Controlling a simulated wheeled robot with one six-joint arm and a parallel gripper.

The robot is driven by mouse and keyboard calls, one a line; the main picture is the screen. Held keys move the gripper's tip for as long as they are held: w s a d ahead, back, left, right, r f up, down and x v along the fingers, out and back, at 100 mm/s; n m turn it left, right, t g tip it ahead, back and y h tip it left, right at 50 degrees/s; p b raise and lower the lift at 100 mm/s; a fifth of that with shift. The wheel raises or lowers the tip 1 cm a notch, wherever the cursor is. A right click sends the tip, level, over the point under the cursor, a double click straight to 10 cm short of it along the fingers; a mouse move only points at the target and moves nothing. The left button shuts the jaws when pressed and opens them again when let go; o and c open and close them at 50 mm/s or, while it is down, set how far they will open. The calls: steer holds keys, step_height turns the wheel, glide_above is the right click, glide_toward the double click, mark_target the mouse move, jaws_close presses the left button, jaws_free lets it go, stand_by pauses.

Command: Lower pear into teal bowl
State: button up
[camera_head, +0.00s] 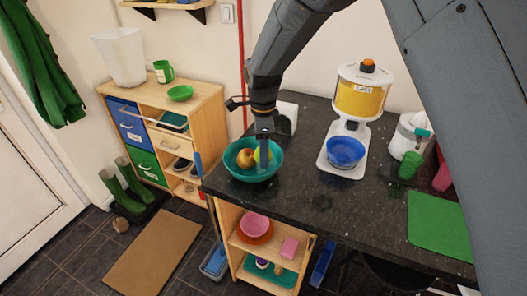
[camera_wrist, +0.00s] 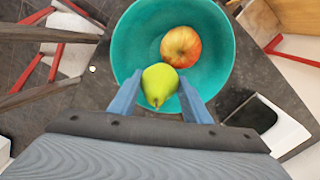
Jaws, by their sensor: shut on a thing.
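The teal bowl (camera_head: 243,172) stands at the left end of the dark granite counter. It also fills the upper middle of the wrist view (camera_wrist: 134,50). A red and yellow apple (camera_wrist: 181,47) lies inside it, and shows in the head view (camera_head: 245,158). My gripper (camera_wrist: 158,92) is shut on the yellow-green pear (camera_wrist: 160,82), with a blue finger on each side. In the head view the pear (camera_head: 262,154) is within the bowl's outline, beside the apple. I cannot tell whether the pear touches the bowl's floor.
A dispenser with yellow contents (camera_head: 360,100) stands right of the bowl, with a blue bowl (camera_head: 345,151) on its base. A white object (camera_head: 287,117) stands behind the teal bowl. A green mat (camera_head: 438,226) lies at right; the counter between is mostly clear.

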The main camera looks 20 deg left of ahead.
steer(key=shift+f, duration=0.4)
stand_by(0.3)
steer(key=o, duration=1.1)
steer(key=shift+o, duration=0.2)
steer(key=shift+r, duration=0.1)
